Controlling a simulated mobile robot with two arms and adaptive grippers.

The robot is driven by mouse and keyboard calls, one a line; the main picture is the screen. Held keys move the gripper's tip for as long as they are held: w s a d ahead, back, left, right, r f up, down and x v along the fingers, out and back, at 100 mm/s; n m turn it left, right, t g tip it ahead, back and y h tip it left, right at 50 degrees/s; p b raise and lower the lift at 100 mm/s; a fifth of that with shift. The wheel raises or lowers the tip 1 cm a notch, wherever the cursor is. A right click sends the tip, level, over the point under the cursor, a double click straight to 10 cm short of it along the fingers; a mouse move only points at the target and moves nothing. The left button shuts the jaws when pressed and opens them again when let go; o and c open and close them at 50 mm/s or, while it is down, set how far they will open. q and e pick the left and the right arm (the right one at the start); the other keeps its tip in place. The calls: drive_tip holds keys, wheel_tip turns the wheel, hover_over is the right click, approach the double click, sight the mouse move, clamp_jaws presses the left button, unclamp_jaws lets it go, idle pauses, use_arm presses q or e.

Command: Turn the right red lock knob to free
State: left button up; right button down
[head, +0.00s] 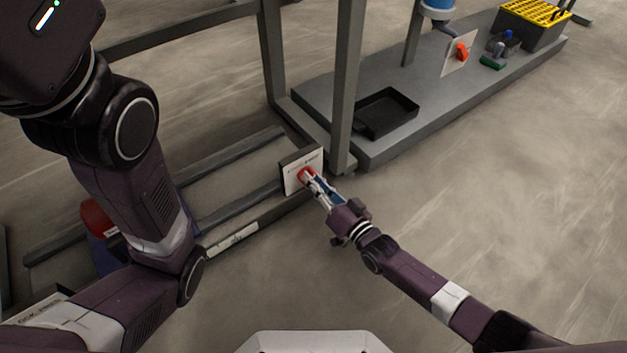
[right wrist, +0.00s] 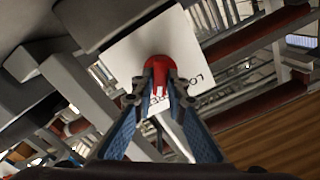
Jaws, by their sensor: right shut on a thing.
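The right red lock knob (head: 306,174) sits on a white plate (head: 291,180) at the end of the press frame, near the middle of the head view. My right gripper (head: 313,182) reaches it from the lower right, with its fingers shut on the knob. In the right wrist view the red knob (right wrist: 156,68) stands between the two fingertips (right wrist: 155,92), in front of the white plate (right wrist: 190,50), whose lettering is partly covered. The knob's exact angle is hard to read. My left arm fills the left of the head view; its gripper does not show.
Grey frame posts (head: 347,90) rise just behind the plate. A grey platform (head: 450,80) at the upper right carries a black tray (head: 387,112), an orange-red handle on a white plate (head: 461,52) and a yellow-topped crate (head: 533,35). The floor on the right is clear.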

drive_tip(key=shift+m, duration=0.3)
drive_tip(key=c, duration=1.9)
unclamp_jaws()
drive_tip(key=shift+c, duration=0.2)
drive_tip(key=shift+d, duration=0.1)
drive_tip(key=v, duration=1.2)
